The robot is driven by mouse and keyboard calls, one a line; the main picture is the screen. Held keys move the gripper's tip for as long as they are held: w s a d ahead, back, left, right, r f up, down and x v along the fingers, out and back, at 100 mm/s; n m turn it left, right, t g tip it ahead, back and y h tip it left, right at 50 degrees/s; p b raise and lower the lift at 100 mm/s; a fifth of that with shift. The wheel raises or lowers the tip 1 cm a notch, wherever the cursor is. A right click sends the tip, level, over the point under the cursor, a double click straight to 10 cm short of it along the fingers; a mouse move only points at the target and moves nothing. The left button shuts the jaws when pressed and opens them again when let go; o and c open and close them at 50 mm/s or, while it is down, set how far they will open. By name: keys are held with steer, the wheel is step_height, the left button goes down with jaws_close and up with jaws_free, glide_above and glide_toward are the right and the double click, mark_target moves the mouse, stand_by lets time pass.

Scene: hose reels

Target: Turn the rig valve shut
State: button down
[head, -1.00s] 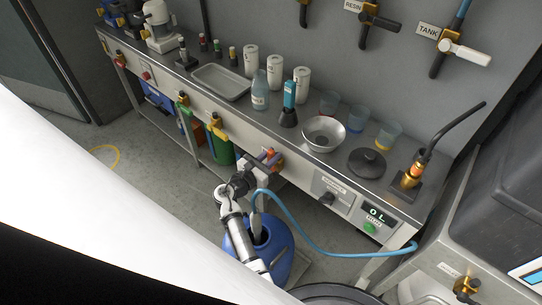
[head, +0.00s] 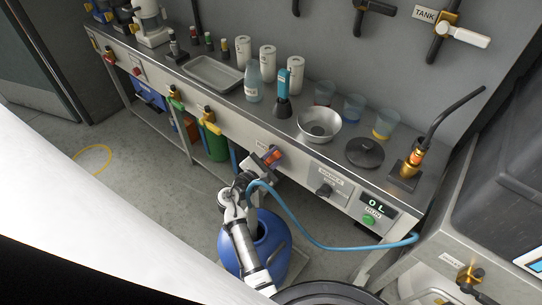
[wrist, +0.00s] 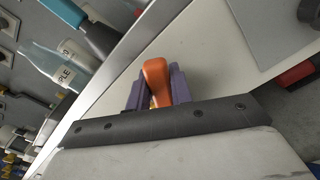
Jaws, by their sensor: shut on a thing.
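The rig valve's orange handle (head: 273,156) is on the front panel of the bench, below the steel bowl. A label beside it is partly hidden and too small to read. My gripper (head: 264,161) is at this handle, with the arm reaching up from below. In the wrist view the orange handle (wrist: 154,78) stands between my two purple fingers (wrist: 156,92), which are shut on it. The valve body behind the handle is hidden by the fingers and my gripper's dark edge.
A blue drum (head: 272,245) stands on the floor below, under my arm. A blue hose (head: 315,238) loops from near my gripper to the bench's right end. Green-handled and yellow-handled valves are left.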

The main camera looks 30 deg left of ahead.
steer(key=shift+s+d+f+m+b, duration=0.1)
steer(key=shift+d+f+m+b, duration=0.25)
steer(key=shift+m+b, duration=0.3)
steer(key=shift+d+f+m+b, duration=0.25)
steer(key=shift+d+m+b, duration=0.15)
steer(key=shift+m, duration=0.35)
steer(key=c, duration=1.2)
jaws_free()
steer(key=shift+c, duration=0.2)
step_height(320, 180, up, 20)
